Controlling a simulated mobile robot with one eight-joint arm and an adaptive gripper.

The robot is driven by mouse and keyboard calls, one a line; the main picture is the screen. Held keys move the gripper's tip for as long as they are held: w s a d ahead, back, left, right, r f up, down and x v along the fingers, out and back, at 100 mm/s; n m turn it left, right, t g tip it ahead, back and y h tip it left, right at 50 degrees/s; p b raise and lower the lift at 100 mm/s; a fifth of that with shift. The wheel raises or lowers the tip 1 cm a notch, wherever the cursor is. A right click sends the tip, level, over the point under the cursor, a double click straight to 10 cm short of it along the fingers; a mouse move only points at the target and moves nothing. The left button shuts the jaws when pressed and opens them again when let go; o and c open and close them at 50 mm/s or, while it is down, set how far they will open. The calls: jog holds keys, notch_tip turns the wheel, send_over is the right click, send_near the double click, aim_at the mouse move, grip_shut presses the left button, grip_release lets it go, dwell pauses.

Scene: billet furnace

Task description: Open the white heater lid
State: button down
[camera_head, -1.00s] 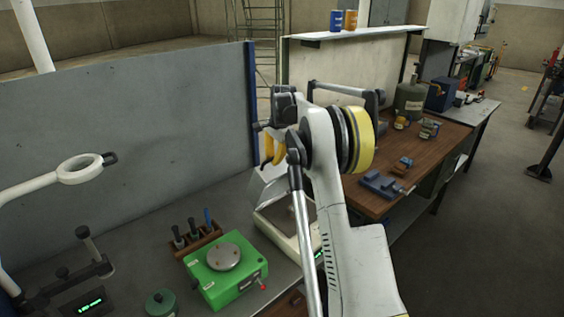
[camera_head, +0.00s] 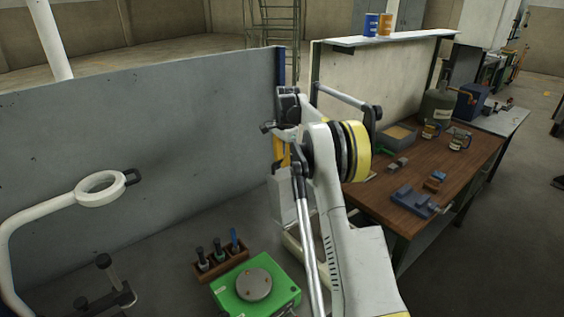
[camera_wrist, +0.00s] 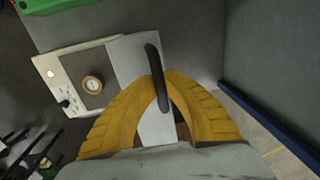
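The white heater (camera_head: 296,246) sits on the grey bench, partly hidden behind my arm in the head view. Its lid (camera_head: 284,201) stands raised, close to upright. In the wrist view the heater (camera_wrist: 52,76) shows its open top, with a round brass-coloured piece inside. The pale lid (camera_wrist: 126,58) stands beside that opening, with a black bar handle (camera_wrist: 155,70). The yellow fingers of my gripper (camera_wrist: 164,84) close around the handle from both sides. In the head view my gripper (camera_head: 281,154) is at the lid's upper edge, mostly hidden by my wrist.
A green device (camera_head: 283,288) with a round metal plate stands in front of the heater. A wooden rack of tools (camera_head: 219,262) and a white ring lamp (camera_head: 77,205) are to the left. A grey partition (camera_head: 130,160) rises behind. A wooden table (camera_head: 462,160) is at right.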

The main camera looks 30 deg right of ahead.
jog(key=shift+r, duration=0.1)
jog(key=c, duration=1.5)
grip_release()
jog(key=shift+o, duration=0.2)
jog(key=shift+r, duration=0.1)
notch_tip(320, 180, up, 12)
jog(key=s, duration=0.1)
jog(key=shift+s, duration=0.15)
jog(key=shift+d, duration=0.1)
